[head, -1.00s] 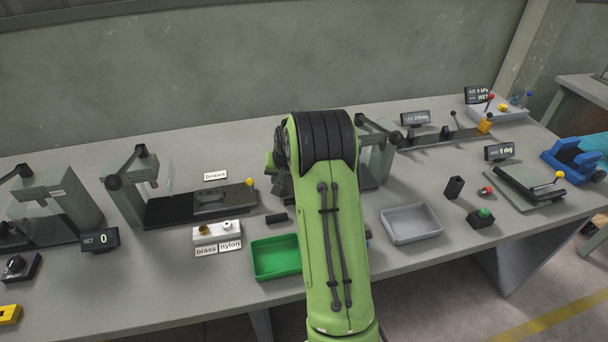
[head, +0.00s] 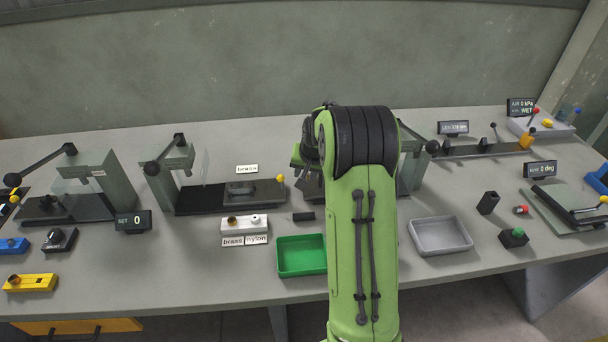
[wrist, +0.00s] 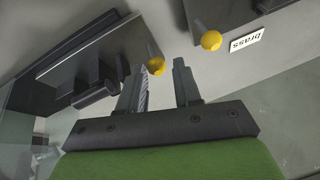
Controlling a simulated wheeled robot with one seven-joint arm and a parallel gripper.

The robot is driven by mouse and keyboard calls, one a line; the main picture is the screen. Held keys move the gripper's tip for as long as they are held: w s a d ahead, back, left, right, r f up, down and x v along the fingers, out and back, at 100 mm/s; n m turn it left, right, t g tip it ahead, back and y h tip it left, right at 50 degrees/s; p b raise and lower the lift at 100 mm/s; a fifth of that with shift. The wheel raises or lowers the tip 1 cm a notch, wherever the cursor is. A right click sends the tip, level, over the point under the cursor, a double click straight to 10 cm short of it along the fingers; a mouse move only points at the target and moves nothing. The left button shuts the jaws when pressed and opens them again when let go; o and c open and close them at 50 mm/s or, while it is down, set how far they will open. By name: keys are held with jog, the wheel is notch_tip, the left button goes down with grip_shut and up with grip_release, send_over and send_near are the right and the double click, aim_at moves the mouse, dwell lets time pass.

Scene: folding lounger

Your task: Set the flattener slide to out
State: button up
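No label in view reads "flattener", so I cannot tell for certain which slide it is. The station beside my gripper has a dark slide plate (wrist: 90,50) with a dark block on it and a yellow knob (wrist: 155,66) at its end in the wrist view. In the head view my arm mostly hides this station. My gripper (wrist: 160,84) is open, its two dark fingers apart. The yellow knob appears between and just beyond the fingertips; I cannot tell whether they touch it. A grey striped piece shows by the left finger.
The neighbouring station, labelled brass (head: 247,169), has its own slide with a yellow knob (head: 280,178). A green tray (head: 302,268) and a grey tray (head: 440,248) lie at the front. A white block (head: 244,224) sits left of the green tray. Lever presses stand along the bench.

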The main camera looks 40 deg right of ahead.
jog(key=p+v, duration=0.1)
jog(key=v, duration=1.1)
jog(key=shift+p, duration=0.4)
jog(key=shift+a, duration=0.1)
jog(key=s+a+r+n, duration=0.2)
jog(key=s+a+r, duration=0.25)
jog(key=a, duration=0.35)
jog(key=s+a+r+n, duration=0.2)
jog(key=s+a+r, duration=0.2)
jog(key=s+a, duration=0.3)
jog(key=s+a+f+n+y+p, duration=0.1)
jog(key=s+a+n, duration=0.3)
jog(key=s, duration=0.9)
jog(key=a+f, duration=0.1)
jog(key=a, duration=0.2)
jog(key=shift+a+t, duration=0.2)
jog(key=shift+t, duration=0.2)
